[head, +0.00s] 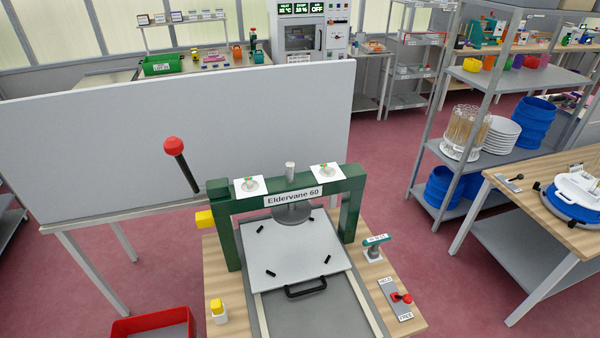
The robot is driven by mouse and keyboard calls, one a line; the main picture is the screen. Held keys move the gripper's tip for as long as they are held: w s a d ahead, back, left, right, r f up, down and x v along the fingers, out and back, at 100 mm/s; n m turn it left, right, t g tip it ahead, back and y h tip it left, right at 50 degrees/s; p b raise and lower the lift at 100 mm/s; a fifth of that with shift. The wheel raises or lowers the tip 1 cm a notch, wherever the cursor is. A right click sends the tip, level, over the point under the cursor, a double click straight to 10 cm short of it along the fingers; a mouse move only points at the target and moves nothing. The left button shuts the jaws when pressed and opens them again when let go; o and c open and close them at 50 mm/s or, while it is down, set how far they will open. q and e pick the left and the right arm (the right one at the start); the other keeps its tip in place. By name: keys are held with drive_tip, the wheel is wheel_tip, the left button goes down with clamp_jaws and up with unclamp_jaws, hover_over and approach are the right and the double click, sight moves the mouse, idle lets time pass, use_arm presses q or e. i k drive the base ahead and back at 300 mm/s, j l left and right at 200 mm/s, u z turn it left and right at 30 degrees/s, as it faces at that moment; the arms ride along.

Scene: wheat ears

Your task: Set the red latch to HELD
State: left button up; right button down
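The red latch (402,298) is a small red knob on a grey plate (391,291) at the right front of the wooden bench. The plate carries a HELD label (386,281) at its far end and a FREE label (405,317) at its near end. The red knob lies between the two labels, a little closer to FREE, and sticks out to the right. Its exact setting is hard to tell at this size. Neither of my grippers is in view, and nothing touches the latch.
A green press frame (353,205) labelled Eldervane 60 stands behind the latch. Its black-handled tray (310,250) lies left of the latch. A small labelled stand (374,248) is just behind the latch plate. A long red-knobbed lever (180,165) rises at left.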

sight(407, 298)
drive_tip(key=l+z, duration=0.1)
drive_tip(key=z, duration=0.25)
drive_tip(key=l+z, duration=0.15)
drive_tip(key=z, duration=0.25)
drive_tip(key=l+z, duration=0.1)
drive_tip(key=z, duration=0.25)
